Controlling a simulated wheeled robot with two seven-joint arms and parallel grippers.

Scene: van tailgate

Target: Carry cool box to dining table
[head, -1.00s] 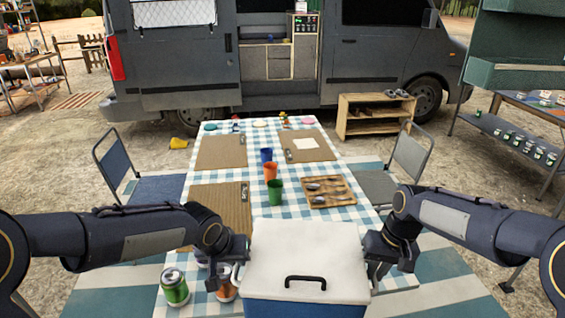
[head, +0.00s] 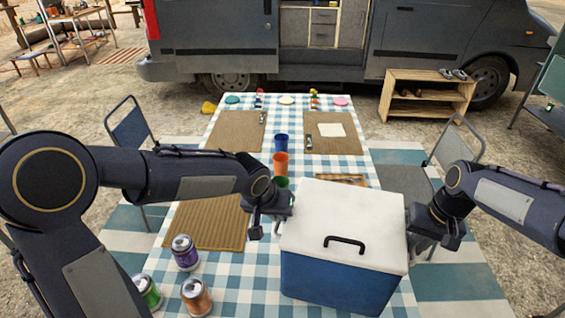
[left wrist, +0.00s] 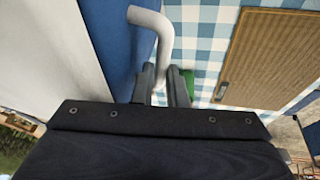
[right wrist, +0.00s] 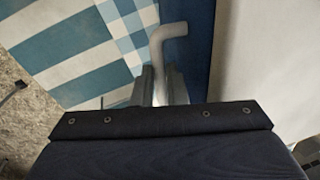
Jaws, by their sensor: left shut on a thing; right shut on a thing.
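The cool box (head: 340,283) has a blue body and a white lid with a black handle. It is upright at the near right part of the dining table (head: 235,268), which has a blue and white checked cloth. I cannot tell whether its base touches the cloth. My left gripper (head: 278,212) is shut on the white side handle (left wrist: 150,22) at the box's left. My right gripper (head: 420,228) is shut on the other white side handle (right wrist: 168,32) at its right. The box hides part of the table and most of a wooden cutlery tray (head: 343,179).
A purple can (head: 185,252), an orange can (head: 196,295) and a green can (head: 147,290) stand left of the box. Blue (head: 281,143) and orange (head: 280,163) cups stand behind it. Chairs (head: 129,125) flank the table. A woven placemat (head: 205,225) lies at left.

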